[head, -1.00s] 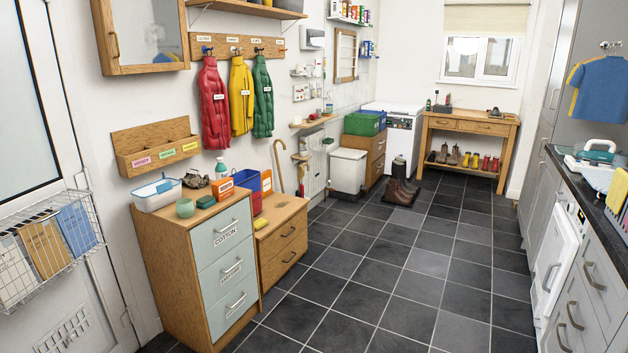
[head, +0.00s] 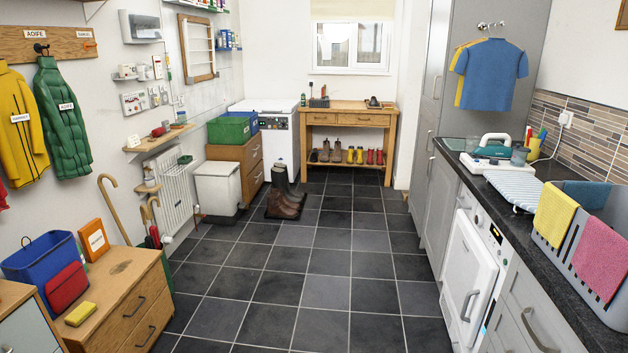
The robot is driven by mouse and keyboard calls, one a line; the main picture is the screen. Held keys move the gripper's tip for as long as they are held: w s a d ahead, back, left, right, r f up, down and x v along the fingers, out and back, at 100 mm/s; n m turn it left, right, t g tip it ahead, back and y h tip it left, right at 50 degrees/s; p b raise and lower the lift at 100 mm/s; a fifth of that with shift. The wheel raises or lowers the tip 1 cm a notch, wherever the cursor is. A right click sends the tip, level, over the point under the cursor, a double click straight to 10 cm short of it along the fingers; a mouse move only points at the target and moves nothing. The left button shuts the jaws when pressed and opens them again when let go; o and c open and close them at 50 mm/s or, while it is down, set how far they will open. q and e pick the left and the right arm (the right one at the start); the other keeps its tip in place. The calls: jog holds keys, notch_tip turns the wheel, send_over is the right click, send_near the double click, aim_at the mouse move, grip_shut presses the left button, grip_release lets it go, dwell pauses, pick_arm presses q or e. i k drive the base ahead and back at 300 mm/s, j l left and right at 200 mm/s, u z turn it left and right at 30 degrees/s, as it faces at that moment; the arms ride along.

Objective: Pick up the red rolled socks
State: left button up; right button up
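I cannot clearly pick out red rolled socks in this view. A small red item (head: 158,132) lies on the wooden wall shelf above the radiator, but it is too small to tell what it is. A larger red pouch-like thing (head: 66,288) leans against the blue bin on the low wooden drawer unit at the left. Neither of my grippers is in the head view.
The dark tiled floor (head: 325,292) is clear down the middle. Brown boots (head: 283,205) stand on it near the white bin (head: 217,190). The worktop (head: 492,208) at right carries a grey basket (head: 568,250) with yellow and pink cloths. A wooden bench (head: 349,118) stands at the back.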

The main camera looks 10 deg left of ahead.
aim_at(157, 132)
jog(key=i, duration=1.9)
jog(key=i+u, duration=0.2)
jog(key=i, duration=0.45)
jog(key=i+u, duration=0.25)
jog(key=i, duration=0.4)
jog(key=i+l+u, duration=0.2)
jog(key=i, duration=0.45)
jog(key=i+u, duration=0.2)
jog(key=i, duration=0.3)
jog(key=i+u, duration=0.25)
jog(key=i, duration=0.25)
jog(key=i+l+u, duration=0.2)
jog(key=i, duration=0.25)
jog(key=i+l+u, duration=0.2)
jog(key=i, duration=0.3)
jog(key=l, duration=0.05)
